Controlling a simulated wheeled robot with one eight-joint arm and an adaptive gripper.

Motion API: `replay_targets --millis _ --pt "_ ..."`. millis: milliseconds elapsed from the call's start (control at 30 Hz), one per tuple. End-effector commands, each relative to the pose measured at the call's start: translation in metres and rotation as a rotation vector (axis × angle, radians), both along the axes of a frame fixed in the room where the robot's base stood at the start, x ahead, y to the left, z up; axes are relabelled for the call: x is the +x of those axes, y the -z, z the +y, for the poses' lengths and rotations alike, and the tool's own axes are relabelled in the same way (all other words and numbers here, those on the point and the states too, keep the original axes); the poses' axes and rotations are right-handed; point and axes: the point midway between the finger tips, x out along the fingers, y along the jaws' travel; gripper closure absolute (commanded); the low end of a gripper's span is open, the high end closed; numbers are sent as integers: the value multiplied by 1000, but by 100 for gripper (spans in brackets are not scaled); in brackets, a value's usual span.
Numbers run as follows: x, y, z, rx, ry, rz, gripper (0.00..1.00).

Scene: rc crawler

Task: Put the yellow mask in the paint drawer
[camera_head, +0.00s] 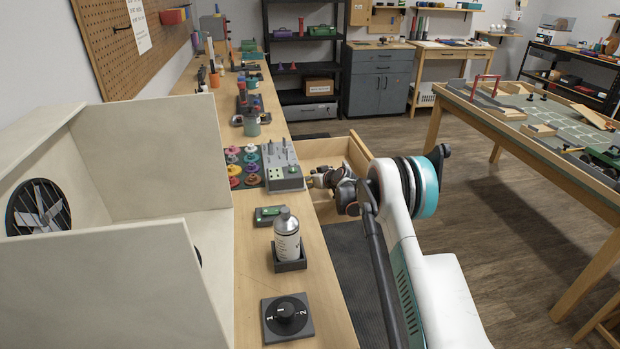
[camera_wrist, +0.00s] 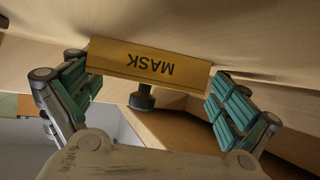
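The yellow mask (camera_wrist: 148,62) is a flat yellow plate lettered MASK, upside down in the wrist view. A dark knob (camera_wrist: 143,97) shows just below it. My gripper (camera_wrist: 152,92) has its green-padded fingers spread wide, one near each end of the plate. I cannot tell whether a finger touches it. Pale wood lies behind the plate. In the head view my gripper (camera_head: 318,180) is at the bench's right edge, over the near part of an open wooden drawer (camera_head: 358,156). The mask cannot be made out there, and my arm hides part of the drawer.
Nearer are a bottle (camera_head: 287,238) in a dark holder and a dial (camera_head: 288,316). A pale booth (camera_head: 150,150) fills the left. Floor is open right of the drawer.

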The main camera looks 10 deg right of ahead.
Motion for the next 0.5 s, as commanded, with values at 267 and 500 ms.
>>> replay_targets --millis 267,500 --pt "-2 -9 1 2 -3 5 7" --pt "-36 -32 -14 3 1 2 7"
